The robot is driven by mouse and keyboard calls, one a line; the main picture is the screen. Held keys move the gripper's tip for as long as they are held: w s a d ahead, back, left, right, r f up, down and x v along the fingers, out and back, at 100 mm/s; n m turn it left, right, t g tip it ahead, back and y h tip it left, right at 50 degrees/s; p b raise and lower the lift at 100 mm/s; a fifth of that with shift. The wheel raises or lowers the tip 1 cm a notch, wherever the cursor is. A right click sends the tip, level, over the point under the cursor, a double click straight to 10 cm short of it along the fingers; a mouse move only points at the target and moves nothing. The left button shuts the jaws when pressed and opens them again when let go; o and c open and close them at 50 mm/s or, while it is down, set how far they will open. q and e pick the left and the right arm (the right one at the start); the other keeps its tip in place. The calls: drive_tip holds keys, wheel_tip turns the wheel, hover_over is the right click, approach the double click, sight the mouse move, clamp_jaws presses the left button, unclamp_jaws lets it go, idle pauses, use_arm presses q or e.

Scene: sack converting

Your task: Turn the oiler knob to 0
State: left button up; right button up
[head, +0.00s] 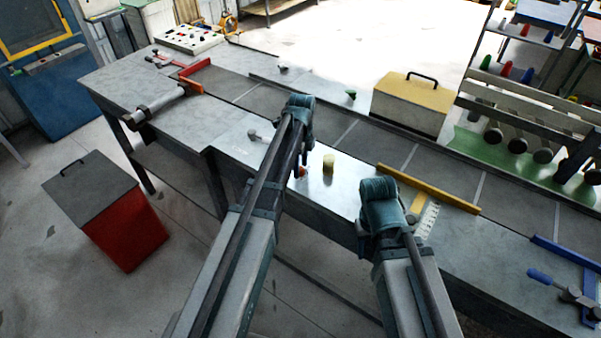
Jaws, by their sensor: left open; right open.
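I cannot make out the oiler knob or its marks for certain. A short yellow cylinder (328,164) stands upright on the grey workbench (235,148), between my two arms. Neither gripper holds anything that I can see.
A yellow bar (450,196) and a beige lidded box (412,103) are along the conveyor (375,145). A red bin (118,228) stands on the floor at left. A control panel (188,38) is at the far end.

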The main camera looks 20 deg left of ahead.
use_arm(q)
drive_tip(key=shift+f, duration=0.15)
drive_tip(key=shift+c, duration=0.3)
clamp_jaws()
drive_tip(key=shift+n, duration=0.3)
